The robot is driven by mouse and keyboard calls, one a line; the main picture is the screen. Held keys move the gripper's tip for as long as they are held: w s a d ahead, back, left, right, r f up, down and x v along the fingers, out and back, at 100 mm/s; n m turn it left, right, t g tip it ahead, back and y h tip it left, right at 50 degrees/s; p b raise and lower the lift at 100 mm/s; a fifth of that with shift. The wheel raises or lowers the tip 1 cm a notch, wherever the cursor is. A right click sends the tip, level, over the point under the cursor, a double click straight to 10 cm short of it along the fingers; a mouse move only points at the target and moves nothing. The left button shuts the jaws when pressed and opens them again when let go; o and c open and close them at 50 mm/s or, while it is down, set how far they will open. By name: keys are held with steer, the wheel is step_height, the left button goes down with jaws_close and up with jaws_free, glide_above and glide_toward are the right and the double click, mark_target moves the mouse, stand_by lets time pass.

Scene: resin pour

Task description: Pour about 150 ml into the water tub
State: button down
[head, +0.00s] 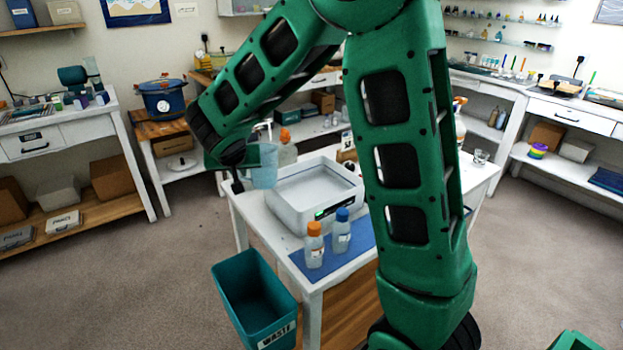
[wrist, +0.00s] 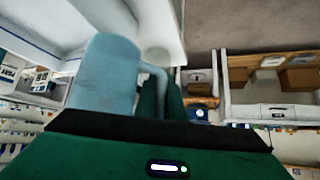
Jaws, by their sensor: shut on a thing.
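A translucent blue jug (head: 264,166) is in my gripper (head: 242,166), beside the left end of a white tub-like box (head: 290,212) on the white table. The jug looks about upright in the head view and seems to be above the table's back left corner. The wrist view shows the jug (wrist: 104,78) and its handle (wrist: 157,76) close up, with my gripper's fingers (wrist: 162,98) at the handle. The box has a pale grey top and a small green light on its front; I cannot read a label that names it the water tub. The liquid level in the jug cannot be made out.
An orange-capped bottle (head: 314,246) and a blue-capped bottle (head: 341,232) stand on a blue mat (head: 362,238) in front of the box. A teal waste bin (head: 255,300) is on the floor at the table's front left.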

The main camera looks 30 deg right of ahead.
mark_target(263, 147)
steer(key=shift+d+r, duration=0.1)
steer(key=shift+d, duration=0.1)
steer(key=d+r+m+y, duration=0.1)
steer(key=d+r+m+t+y+p, duration=0.1)
steer(key=d+r+y, duration=0.1)
steer(key=s+d+r+m+y+p, duration=0.1)
steer(key=r+y, duration=0.1)
steer(key=shift+d, duration=0.3)
steer(key=shift+s+d+r+m+t+y+p, duration=0.15)
steer(key=shift+m+t+y+p, duration=0.2)
steer(key=shift+y, duration=0.25)
steer(key=shift+d+r+m+t+y+p, duration=0.2)
steer(key=shift+d+m+t+y+p, duration=0.25)
steer(key=shift+y+p, duration=0.65)
stand_by(0.4)
steer(key=shift+s+d+m+y+p, duration=0.15)
steer(key=shift+d+m+y+p, duration=0.3)
steer(key=shift+p, duration=0.95)
steer(key=shift+s+d+r+m+t+y, duration=0.1)
steer(key=shift+d+m+t+y, duration=0.25)
steer(key=shift+d+t+y, duration=0.2)
stand_by(0.6)
steer(key=shift+s+d, duration=0.1)
steer(key=shift+d, duration=0.15)
